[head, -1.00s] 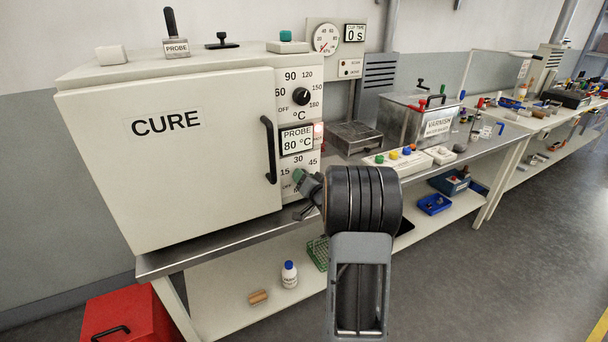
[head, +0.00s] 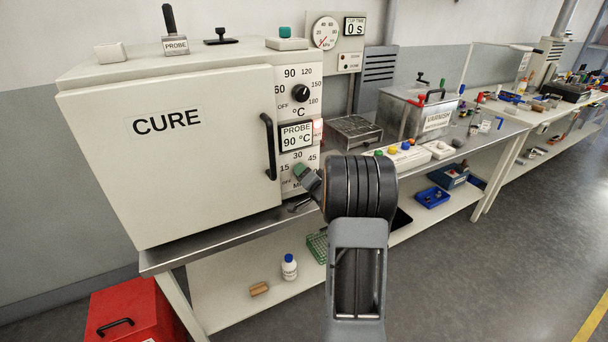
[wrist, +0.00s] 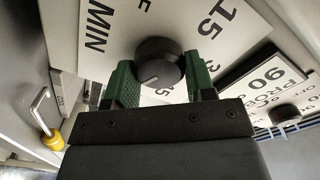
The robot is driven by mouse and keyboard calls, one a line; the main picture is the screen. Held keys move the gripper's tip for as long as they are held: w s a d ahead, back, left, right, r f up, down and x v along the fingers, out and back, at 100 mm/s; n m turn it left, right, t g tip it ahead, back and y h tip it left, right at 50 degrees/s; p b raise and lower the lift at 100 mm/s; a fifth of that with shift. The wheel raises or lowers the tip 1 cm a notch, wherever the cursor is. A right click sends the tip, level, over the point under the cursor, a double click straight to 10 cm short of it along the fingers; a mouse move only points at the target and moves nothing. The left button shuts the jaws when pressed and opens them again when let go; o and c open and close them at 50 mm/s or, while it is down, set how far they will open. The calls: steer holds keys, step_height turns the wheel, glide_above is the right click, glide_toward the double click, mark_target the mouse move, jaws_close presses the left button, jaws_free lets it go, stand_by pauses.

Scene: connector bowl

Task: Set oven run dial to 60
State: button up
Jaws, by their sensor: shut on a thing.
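The oven (head: 95,160), marked CURE, has its door shut. Its run dial (wrist: 158,65) is a dark round knob, seen in the wrist view between the green fingers of my gripper (wrist: 152,82). My gripper is shut on the dial, and its green tip also shows at the panel in the head view (head: 303,173). A pale mark on the dial points to the lower left in the wrist view. The scale there shows 15, MIN and part of 45; the 60 mark is hidden. In the head view my gripper hides the dial.
The upper temperature dial (head: 300,93) sits above the probe display (head: 296,136), which reads 90 °C. The door handle (head: 269,147) is close left of my gripper. A metal plate stand (head: 352,132) and varnish tank (head: 425,118) stand to the right.

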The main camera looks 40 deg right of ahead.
steer(key=o, duration=0.9)
steer(key=s, duration=0.4)
steer(key=s+a, duration=0.1)
steer(key=s, duration=0.4)
steer(key=s+a, duration=0.1)
steer(key=s, duration=0.3)
steer(key=shift+s, duration=0.35)
steer(key=shift+d, duration=0.1)
